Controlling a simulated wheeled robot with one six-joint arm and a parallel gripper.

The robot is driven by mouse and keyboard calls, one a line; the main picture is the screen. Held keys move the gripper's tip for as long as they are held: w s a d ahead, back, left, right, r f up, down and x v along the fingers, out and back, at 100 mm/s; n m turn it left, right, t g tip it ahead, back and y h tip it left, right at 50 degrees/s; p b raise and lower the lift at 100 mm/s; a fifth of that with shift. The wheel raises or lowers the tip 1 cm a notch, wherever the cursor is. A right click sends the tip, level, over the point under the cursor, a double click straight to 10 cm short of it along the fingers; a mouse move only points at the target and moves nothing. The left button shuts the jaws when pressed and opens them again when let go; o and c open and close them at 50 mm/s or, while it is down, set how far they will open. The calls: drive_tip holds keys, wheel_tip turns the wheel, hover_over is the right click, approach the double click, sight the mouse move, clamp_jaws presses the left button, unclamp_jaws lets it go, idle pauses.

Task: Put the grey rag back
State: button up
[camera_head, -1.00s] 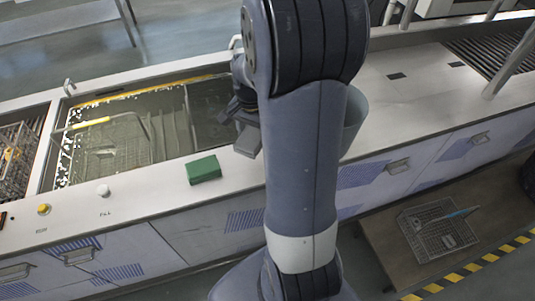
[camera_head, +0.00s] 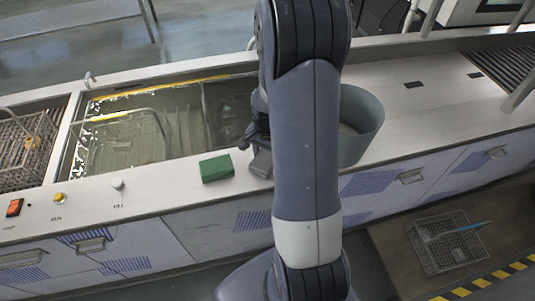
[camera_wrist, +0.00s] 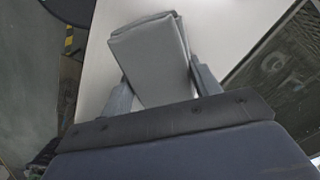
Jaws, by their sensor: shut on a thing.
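The grey rag (camera_wrist: 150,50) is a folded block between the two fingers of my gripper (camera_wrist: 161,82) in the wrist view. My gripper is shut on it, with the rag sticking out past the fingertips. Pale counter surface shows behind and around the rag; I cannot tell how far above it the rag is. In the head view my gripper (camera_head: 260,158) is partly hidden by my arm, near the counter's front strip just right of a green block. The rag is hard to make out there.
The green block (camera_head: 217,168) lies on the counter's front strip. The tank (camera_head: 165,120) behind it holds a wire basket (camera_head: 125,140). A grey bucket (camera_head: 362,125) stands right of my arm. The counter (camera_head: 440,100) is clear farther right. A wire tray (camera_head: 448,245) lies on a low bench.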

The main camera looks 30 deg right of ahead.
sight(267, 155)
drive_tip(key=o, duration=0.9)
drive_tip(key=shift+f, duration=0.1)
drive_tip(key=shift+o, duration=0.2)
drive_tip(key=shift+w+r, duration=0.1)
drive_tip(key=shift+r, duration=0.5)
wheel_tip(267, 155, up, 11)
wheel_tip(267, 155, down, 12)
drive_tip(key=shift+f, duration=0.1)
drive_tip(key=shift+r, duration=1.75)
